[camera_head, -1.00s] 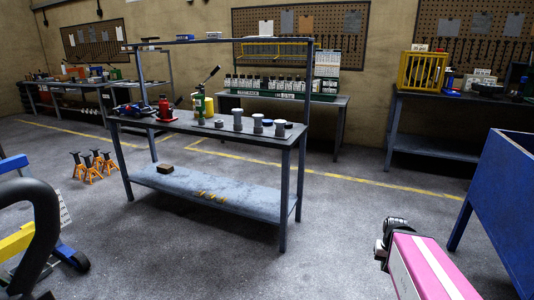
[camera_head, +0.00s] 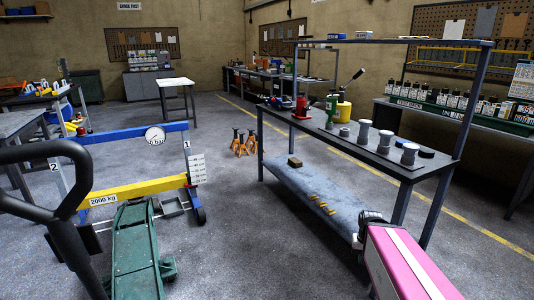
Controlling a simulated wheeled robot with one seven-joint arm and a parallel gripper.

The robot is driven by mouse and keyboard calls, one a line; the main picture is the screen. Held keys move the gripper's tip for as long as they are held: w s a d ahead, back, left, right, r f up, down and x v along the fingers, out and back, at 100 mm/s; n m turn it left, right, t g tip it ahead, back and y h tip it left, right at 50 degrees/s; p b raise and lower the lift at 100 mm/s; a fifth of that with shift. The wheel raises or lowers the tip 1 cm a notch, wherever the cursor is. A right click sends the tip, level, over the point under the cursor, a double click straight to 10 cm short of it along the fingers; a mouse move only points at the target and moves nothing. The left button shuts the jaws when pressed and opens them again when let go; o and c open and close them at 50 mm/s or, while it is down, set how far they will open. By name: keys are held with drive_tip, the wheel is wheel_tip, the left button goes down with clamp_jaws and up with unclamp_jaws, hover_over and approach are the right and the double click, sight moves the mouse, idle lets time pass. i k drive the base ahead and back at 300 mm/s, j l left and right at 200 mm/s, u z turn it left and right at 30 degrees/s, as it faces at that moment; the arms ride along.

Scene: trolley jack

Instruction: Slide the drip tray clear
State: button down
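A small grey open tray (camera_head: 172,207), which looks like the drip tray, lies on the floor by the right end of the yellow bar. Part of it is hidden behind the frame and the jack. The green trolley jack (camera_head: 135,252) stands in front of it, with its black looped handle (camera_head: 62,215) rising at the left. My pink arm link with a dark joint shows at the lower right, well apart from the tray. My gripper's fingers do not show.
A blue frame (camera_head: 130,136) with a gauge and a yellow 2000 kg bar (camera_head: 135,187) stands over the jack's far end. A workbench (camera_head: 400,165) with a lower shelf stands at the right. Orange axle stands (camera_head: 243,142) stand behind. Floor between frame and bench is clear.

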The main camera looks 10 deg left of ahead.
sight(171, 208)
drive_tip(key=i+j+u, duration=0.2)
drive_tip(key=i+u, duration=1)
drive_tip(key=i+j+z, duration=0.1)
drive_tip(key=i, duration=0.3)
drive_tip(key=i+j+z, duration=0.15)
drive_tip(key=i, duration=0.25)
drive_tip(key=i+j+z, duration=0.1)
drive_tip(key=i, duration=0.3)
